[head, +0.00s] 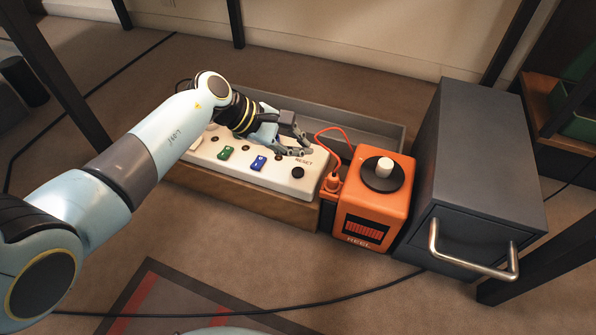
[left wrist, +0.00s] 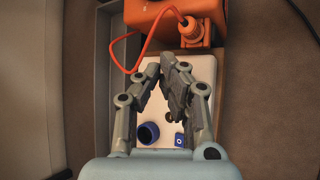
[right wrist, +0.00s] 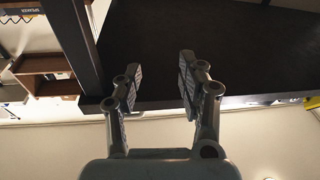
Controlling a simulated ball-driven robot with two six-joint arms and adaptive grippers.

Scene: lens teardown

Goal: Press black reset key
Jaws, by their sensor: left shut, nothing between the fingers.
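The black reset key (head: 297,172) is a round button near the right front corner of the white panel (head: 219,165), beside the printed RESET label. My left gripper (head: 307,147) is shut and empty over the panel's right part, behind the key in the head view and apart from it. In the left wrist view its fingertips (left wrist: 166,66) come together over the panel, and I cannot make out the key there. My right gripper (right wrist: 160,68) is open and empty, away from the panel, in the right wrist view.
Green (head: 225,153) and blue (head: 258,163) switches sit on the panel left of the key. An orange box (head: 373,205) with a black-and-white knob and orange cable (head: 336,133) stands right of it. A grey drawer cabinet (head: 482,165) stands farther right.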

